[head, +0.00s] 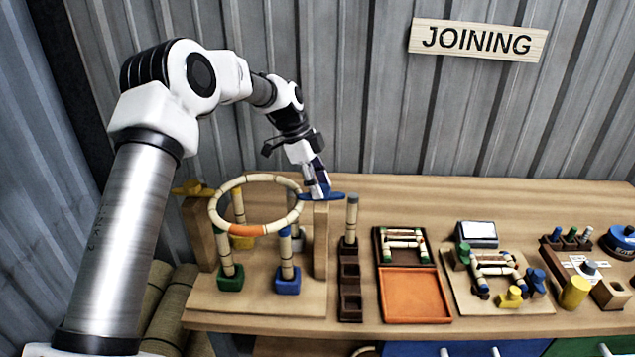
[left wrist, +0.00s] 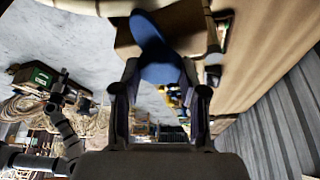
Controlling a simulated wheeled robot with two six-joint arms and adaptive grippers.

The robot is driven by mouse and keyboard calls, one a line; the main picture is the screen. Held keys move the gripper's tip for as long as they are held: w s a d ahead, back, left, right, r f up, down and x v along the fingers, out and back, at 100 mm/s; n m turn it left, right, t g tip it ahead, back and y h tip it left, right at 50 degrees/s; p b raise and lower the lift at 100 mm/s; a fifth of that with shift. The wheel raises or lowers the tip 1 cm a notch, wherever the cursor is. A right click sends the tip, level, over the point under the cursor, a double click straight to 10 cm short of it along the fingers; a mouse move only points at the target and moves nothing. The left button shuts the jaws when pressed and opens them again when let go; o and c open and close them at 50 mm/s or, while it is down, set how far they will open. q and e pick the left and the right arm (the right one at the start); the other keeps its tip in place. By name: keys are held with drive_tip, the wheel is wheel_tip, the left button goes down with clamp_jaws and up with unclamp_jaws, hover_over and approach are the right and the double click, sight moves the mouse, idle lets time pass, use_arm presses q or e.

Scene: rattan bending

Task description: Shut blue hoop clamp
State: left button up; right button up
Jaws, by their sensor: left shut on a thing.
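The blue hoop clamp (head: 324,196) sits on top of the right wooden post (head: 320,240) of the bending stand. My left gripper (head: 316,188) comes down from above and is shut on the blue clamp. In the left wrist view the blue clamp (left wrist: 150,42) lies between the fingertips of the left gripper (left wrist: 160,80). The rattan hoop (head: 255,178) with an orange section rests level across the stand, its right side close to the blue clamp. A yellow clamp (head: 192,187) is on the left post. My right gripper is not in view.
Upright rattan pegs with a green foot (head: 230,278) and a blue foot (head: 287,281) stand under the hoop. A dark slotted rack (head: 350,290), an orange tray (head: 415,295) and a jointed frame on a board (head: 495,280) lie to the right.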

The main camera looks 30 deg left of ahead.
use_arm(q)
drive_tip(key=shift+d+f+m+g, duration=0.1)
drive_tip(key=shift+f+m+g, duration=0.15)
drive_tip(key=shift+m, duration=0.25)
drive_tip(key=o, duration=1.1)
drive_tip(key=shift+o, duration=0.2)
drive_tip(key=shift+w+d+r, duration=0.1)
drive_tip(key=shift+d+r, duration=0.05)
drive_tip(key=v, duration=1.2)
